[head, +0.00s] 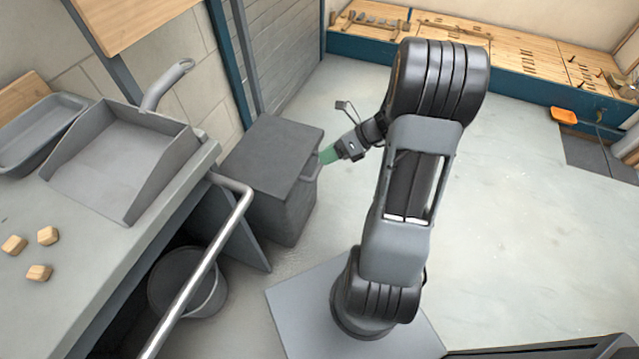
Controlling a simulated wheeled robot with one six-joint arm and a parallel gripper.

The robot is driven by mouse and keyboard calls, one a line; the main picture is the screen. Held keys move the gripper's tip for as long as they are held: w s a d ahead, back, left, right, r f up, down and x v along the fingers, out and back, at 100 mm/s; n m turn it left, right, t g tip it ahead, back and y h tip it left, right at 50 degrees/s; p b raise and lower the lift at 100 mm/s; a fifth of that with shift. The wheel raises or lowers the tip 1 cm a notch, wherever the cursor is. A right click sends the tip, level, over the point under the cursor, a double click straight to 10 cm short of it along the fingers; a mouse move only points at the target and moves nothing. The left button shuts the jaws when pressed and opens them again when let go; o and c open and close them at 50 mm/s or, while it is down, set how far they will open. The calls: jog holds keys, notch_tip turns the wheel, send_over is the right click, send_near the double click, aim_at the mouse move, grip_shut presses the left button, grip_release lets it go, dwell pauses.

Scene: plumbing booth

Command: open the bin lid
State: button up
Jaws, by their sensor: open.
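The bin (285,212) is a dark grey box on the floor left of centre, beside the workbench. Its lid (268,146) lies flat and closed on top. A grey handle (312,168) sticks out from the lid's right edge. My gripper (328,155) is at the right side of the bin, with its green fingertips right by the handle. It is open. I cannot tell whether the fingers are around the handle or touching it.
A grey workbench (120,235) at left holds a dustpan (125,160), a tray (38,130) and 3 small wooden blocks (40,272). A metal rail (205,265) runs along its front. A bucket (188,282) stands below. The floor (530,230) at right is mostly clear.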

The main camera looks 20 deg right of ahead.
aim_at(320, 165)
jog(key=w+d+f+m+t+b, duration=0.1)
jog(key=d+f+m+t+b, duration=0.35)
jog(key=f+m, duration=0.4)
jog(key=w+d+f+m+t+b, duration=0.1)
jog(key=d+f+m+t+b, duration=0.2)
jog(key=d+f+m, duration=0.5)
jog(key=shift+n, duration=0.45)
jog(key=b+x, duration=0.1)
jog(key=x, duration=0.4)
jog(key=b+x, duration=0.1)
jog(key=x, duration=0.3)
jog(key=b+x, duration=0.2)
jog(key=x, duration=0.3)
jog(key=shift+s+a+f, duration=0.1)
jog(key=shift+a+f, duration=0.35)
jog(key=shift+c, duration=0.2)
grip_shut()
